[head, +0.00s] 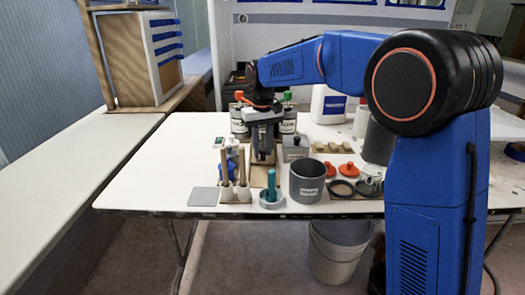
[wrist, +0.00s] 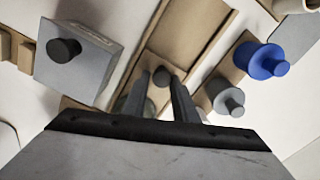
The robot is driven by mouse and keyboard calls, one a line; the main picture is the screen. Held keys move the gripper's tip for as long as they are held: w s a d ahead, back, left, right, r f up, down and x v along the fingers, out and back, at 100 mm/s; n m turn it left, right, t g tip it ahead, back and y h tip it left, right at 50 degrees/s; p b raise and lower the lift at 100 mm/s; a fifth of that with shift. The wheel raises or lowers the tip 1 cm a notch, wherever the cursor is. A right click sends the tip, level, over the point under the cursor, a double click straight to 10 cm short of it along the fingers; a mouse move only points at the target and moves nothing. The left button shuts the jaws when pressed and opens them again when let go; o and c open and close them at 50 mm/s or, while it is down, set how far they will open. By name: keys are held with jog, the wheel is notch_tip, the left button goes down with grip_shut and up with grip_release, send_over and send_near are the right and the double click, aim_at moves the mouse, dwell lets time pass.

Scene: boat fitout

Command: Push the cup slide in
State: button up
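My gripper (wrist: 160,76) points down over a tan wooden channel in the wrist view. The channel, which looks like the cup slide (wrist: 187,42), has raised wooden edges and runs from upper right to lower left. Its near end is hidden by my gripper. In the head view my gripper (head: 262,158) hangs low over the middle of the table, and the slide (head: 259,175) is mostly hidden behind it.
A grey box with a black knob (wrist: 80,62) stands left of the channel. A blue knobbed part (wrist: 260,60) and a grey one (wrist: 224,96) stand right. On the white table (head: 160,165), a grey cup (head: 307,181), a teal peg (head: 271,184) and wooden sticks (head: 242,170) stand in front.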

jog(key=shift+o, duration=0.9)
notch_tip(320, 180, up, 17)
jog(key=shift+r, duration=0.15)
jog(key=shift+s+d, duration=0.1)
jog(key=shift+d, duration=0.05)
jog(key=s+d+f+m+t, duration=0.1)
jog(key=s+d+f, duration=0.1)
jog(key=s+d, duration=0.7)
jog(key=s+d+f+m+t, duration=0.1)
jog(key=s+d+f, duration=0.1)
jog(key=s+d, duration=0.75)
jog(key=s+d+f+m+t, duration=0.1)
jog(key=s+d+f, duration=0.3)
jog(key=s+f, duration=0.4)
jog(key=s+d+f+m+t, duration=0.1)
jog(key=s+d+f, duration=0.3)
jog(key=s+f, duration=0.5)
jog(key=s, duration=0.4)
jog(key=shift+d+t, duration=0.15)
jog(key=shift+t, duration=0.25)
